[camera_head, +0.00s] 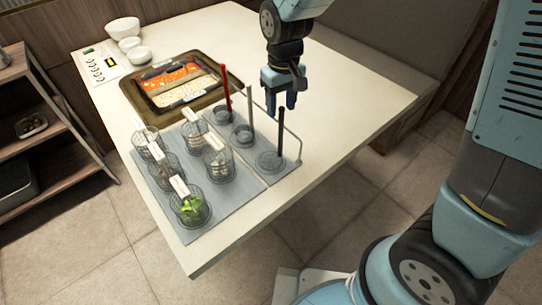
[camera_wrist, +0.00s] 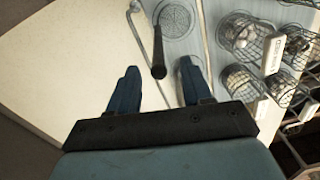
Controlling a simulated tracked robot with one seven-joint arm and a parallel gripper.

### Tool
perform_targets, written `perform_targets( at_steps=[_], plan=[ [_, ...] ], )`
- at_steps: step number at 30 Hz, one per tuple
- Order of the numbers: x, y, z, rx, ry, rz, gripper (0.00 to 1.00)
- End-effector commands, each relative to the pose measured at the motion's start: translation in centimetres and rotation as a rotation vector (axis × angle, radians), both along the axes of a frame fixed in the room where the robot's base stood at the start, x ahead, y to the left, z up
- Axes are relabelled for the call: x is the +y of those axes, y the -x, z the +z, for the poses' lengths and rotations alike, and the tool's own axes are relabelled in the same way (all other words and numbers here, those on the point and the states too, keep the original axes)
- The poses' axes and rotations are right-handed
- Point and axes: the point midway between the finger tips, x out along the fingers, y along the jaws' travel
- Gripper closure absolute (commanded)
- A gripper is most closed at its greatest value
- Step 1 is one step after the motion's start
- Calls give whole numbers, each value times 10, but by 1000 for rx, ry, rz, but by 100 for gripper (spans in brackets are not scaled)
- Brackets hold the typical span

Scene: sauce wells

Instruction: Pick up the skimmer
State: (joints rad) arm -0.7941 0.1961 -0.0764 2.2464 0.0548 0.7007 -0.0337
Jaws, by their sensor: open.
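The skimmer has an upright black handle (camera_head: 280,132) and a round perforated head (camera_head: 270,161) resting at the right end of a grey board. In the wrist view its handle (camera_wrist: 158,52) points toward me from the perforated head (camera_wrist: 176,19). My gripper (camera_head: 282,105) is open and empty, pointing down close to the top of the handle. In the wrist view, the handle's end appears in the gap between my two blue fingers (camera_wrist: 158,68). I cannot tell whether the fingertips reach down past the handle's top. No finger seems to touch it.
Red-handled (camera_head: 227,88) and grey-handled (camera_head: 250,105) utensils stand left of the skimmer. A thin wire rail (camera_head: 298,145) runs along the board's right edge. Several wire baskets (camera_head: 217,165) fill the left part. A food tray (camera_head: 150,108) and white bowls (camera_head: 122,28) lie farther back. The table's right side is clear.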

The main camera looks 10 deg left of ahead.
Motion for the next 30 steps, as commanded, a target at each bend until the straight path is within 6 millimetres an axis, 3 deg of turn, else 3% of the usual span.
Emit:
perform_targets(
  at_steps=[12,22,30],
  plan=[
    [-3,2,-47,1,1,0,51],
    [-3,2,-52,0,0,-1,51],
    [-3,1,-51,0,0,-2,76]
  ],
)
